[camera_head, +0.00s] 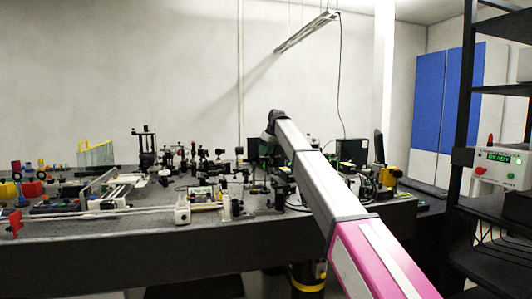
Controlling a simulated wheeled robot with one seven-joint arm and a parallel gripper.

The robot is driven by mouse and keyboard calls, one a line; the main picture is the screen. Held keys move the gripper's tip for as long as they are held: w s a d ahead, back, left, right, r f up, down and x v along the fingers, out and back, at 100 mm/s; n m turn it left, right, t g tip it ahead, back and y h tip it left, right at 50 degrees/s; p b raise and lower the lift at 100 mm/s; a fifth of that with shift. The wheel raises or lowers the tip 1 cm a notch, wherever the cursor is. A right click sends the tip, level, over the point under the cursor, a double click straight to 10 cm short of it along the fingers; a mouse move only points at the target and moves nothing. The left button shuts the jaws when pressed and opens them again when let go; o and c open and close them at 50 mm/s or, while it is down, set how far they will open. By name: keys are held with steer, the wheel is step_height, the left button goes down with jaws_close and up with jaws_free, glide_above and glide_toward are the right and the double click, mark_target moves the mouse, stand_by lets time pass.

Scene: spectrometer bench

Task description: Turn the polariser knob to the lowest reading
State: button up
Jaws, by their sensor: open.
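My arm reaches from the lower right over the optical bench (150,240). Its dark far joint shows above the middle of the bench, and my gripper cannot be made out beyond it. Many small black optical mounts stand on the bench, and some are hidden behind my arm. I cannot tell which of them bears the polariser knob. No numeric reading can be read in this view.
A grey box (484,172) with a green READY display and coloured buttons is at the black rack (462,110) on the right. A yellow-edged clear panel (96,153) stands on the bench's left part. Blue panels (447,96) are on the back wall.

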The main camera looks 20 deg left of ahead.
steer(key=v, duration=1)
steer(key=shift+r, duration=0.2)
